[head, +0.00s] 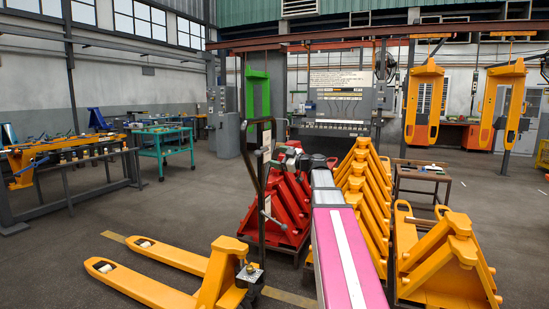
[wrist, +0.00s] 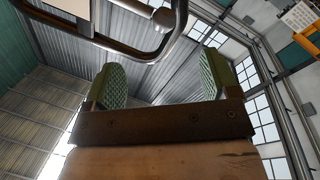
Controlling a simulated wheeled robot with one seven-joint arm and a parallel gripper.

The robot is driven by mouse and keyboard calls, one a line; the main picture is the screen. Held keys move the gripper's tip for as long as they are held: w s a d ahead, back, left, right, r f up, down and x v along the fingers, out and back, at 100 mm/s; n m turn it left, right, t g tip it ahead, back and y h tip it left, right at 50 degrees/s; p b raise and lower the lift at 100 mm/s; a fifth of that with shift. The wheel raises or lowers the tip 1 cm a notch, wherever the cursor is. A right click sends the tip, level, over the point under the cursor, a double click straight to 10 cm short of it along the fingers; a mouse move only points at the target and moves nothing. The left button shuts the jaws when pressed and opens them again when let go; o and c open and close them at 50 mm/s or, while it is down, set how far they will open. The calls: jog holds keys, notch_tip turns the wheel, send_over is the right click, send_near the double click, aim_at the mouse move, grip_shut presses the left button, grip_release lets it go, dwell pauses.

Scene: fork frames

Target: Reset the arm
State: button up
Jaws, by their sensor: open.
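My gripper (wrist: 160,86) shows in the wrist view, with two green textured finger pads standing well apart. It is open, and nothing is between the pads. The wrist view looks up at the ceiling and high windows. In the head view my arm (head: 345,250), pink and grey, reaches forward from the bottom edge, right of the middle. I cannot make out the fingers clearly in the head view.
A yellow pallet jack (head: 215,275) stands close at the left. Red frames (head: 285,205) and yellow stacked frames (head: 365,190) stand around my arm, with more yellow frames (head: 445,255) at the right. A green table (head: 163,135) stands farther left. Open floor lies at the left.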

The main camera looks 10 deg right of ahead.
jog(key=s+a+f+m+g+h, duration=0.2)
jog(key=s+a+f+m, duration=0.1)
jog(key=f, duration=0.7)
jog(key=s+a+f+m+g+h, duration=0.2)
jog(key=s+a+f+g, duration=0.15)
jog(key=f, duration=0.65)
jog(key=s+a+f+m+g+h, duration=0.1)
jog(key=s+a+f+m+g, duration=0.2)
jog(key=f, duration=0.7)
jog(key=s+d+f+m+g+h, duration=0.2)
jog(key=s+f+m+g+h, duration=0.2)
jog(key=s+f, duration=1.4)
jog(key=f+m+h, duration=0.1)
jog(key=m+h, duration=0.2)
jog(key=h, duration=0.1)
jog(key=shift+s+f+m+g, duration=0.2)
jog(key=shift+s+m+g, duration=0.1)
jog(key=shift+s+g, duration=0.1)
jog(key=shift+d, duration=0.1)
